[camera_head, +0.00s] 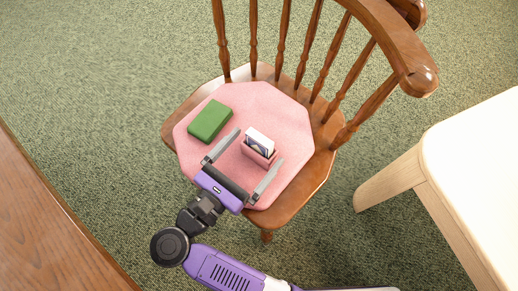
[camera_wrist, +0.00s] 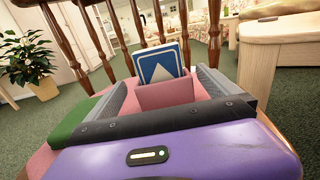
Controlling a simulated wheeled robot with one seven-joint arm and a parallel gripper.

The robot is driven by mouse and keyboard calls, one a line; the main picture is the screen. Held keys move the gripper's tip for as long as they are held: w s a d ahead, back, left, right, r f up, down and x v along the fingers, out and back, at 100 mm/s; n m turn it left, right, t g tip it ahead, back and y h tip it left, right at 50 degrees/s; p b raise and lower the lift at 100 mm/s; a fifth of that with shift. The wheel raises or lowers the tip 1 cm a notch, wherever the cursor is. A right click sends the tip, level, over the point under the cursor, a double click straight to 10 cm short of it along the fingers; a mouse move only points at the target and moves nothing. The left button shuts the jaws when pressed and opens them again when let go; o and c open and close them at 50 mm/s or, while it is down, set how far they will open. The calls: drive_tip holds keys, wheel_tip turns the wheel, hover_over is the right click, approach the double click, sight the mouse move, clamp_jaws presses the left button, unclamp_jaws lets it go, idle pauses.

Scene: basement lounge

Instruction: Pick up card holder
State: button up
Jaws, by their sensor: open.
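The card holder (camera_head: 257,153) is a small pink box with cards standing in it, on the pink cushion of a wooden chair. In the wrist view the card holder (camera_wrist: 166,94) shows just ahead, with a blue and white card (camera_wrist: 160,64) sticking up from it. My gripper (camera_head: 258,149) is open, with one finger to each side of the holder. The fingers do not appear to touch it. In the wrist view my gripper (camera_wrist: 160,86) hides the holder's lower part.
A green box (camera_head: 210,121) lies on the cushion (camera_head: 265,97) left of my gripper. The chair's spindled back and armrest (camera_head: 385,35) rise behind and to the right. A pale table (camera_head: 480,150) stands at right, and a brown wooden surface (camera_head: 45,230) at lower left.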

drive_tip(key=b+x, duration=0.1)
drive_tip(key=x, duration=0.4)
drive_tip(key=shift+s+d+f, duration=0.1)
drive_tip(key=shift+d+f, duration=0.05)
drive_tip(key=shift+d, duration=0.05)
drive_tip(key=c, duration=1.4)
